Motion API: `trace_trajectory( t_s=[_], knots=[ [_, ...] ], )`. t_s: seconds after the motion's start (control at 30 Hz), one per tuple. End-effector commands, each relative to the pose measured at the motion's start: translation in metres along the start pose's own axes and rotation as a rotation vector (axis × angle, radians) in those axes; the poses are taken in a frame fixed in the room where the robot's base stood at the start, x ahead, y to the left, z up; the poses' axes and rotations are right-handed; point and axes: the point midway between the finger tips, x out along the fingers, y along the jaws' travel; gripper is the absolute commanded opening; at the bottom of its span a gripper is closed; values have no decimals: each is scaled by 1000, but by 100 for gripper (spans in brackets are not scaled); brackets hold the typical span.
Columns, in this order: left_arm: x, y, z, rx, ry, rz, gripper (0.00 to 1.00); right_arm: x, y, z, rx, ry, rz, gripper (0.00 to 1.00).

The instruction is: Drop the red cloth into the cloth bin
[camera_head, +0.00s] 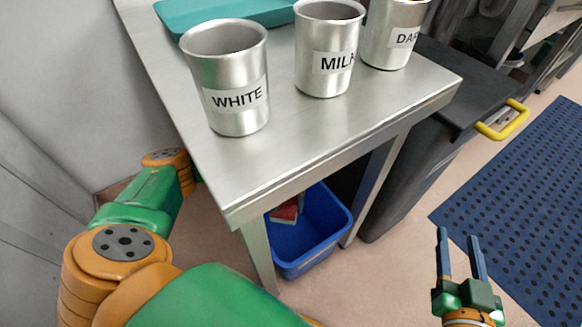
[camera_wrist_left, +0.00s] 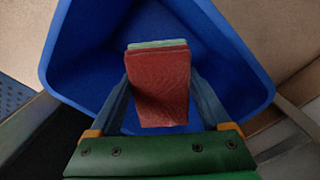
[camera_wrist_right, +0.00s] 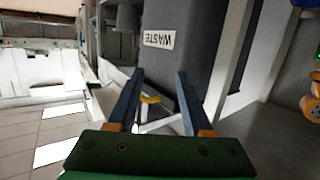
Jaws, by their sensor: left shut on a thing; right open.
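The red cloth (camera_wrist_left: 160,90) is a folded block held between the fingers of my left gripper (camera_wrist_left: 158,86), with a pale green edge showing at its far end. It is over the open mouth of the blue bin (camera_wrist_left: 62,55) in the left wrist view. In the head view the blue bin (camera_head: 312,248) stands on the floor under the table, and part of the red cloth (camera_head: 284,214) shows at its opening. The table hides my left gripper there. My right gripper (camera_head: 458,238) is open and empty, away to the right; it also shows in the right wrist view (camera_wrist_right: 159,76).
A steel table (camera_head: 300,130) stands over the bin, with metal cups labelled WHITE (camera_head: 228,85), MILK (camera_head: 325,55) and DARK, partly cut off (camera_head: 395,30). A dark waste container (camera_wrist_right: 185,30) stands beside it. A blue mat (camera_head: 530,190) lies on the right floor.

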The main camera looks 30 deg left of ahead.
Motion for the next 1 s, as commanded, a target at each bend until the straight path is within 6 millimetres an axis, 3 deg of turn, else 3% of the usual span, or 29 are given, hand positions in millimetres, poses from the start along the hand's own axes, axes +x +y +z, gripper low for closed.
trace_trajectory(
  t_s=[0.2,0.4,0.8,0.83,0.9,1.0],
  knots=[
    [6,0,0,0,0,0,30,-2,-5,-44,-6,240,-12,50],
    [9,0,0,1,0,0,30,-12,-8,-76,-8,410,-20,50],
    [9,0,0,1,0,0,30,-17,-10,-88,-8,476,-24,50],
    [9,0,0,1,0,0,84,-17,-10,-88,-8,476,-24,50],
    [9,0,0,1,0,0,100,-17,-10,-88,-8,475,-24,50],
    [9,0,0,1,0,0,100,-17,-10,-88,-8,475,-24,50]
  ],
)
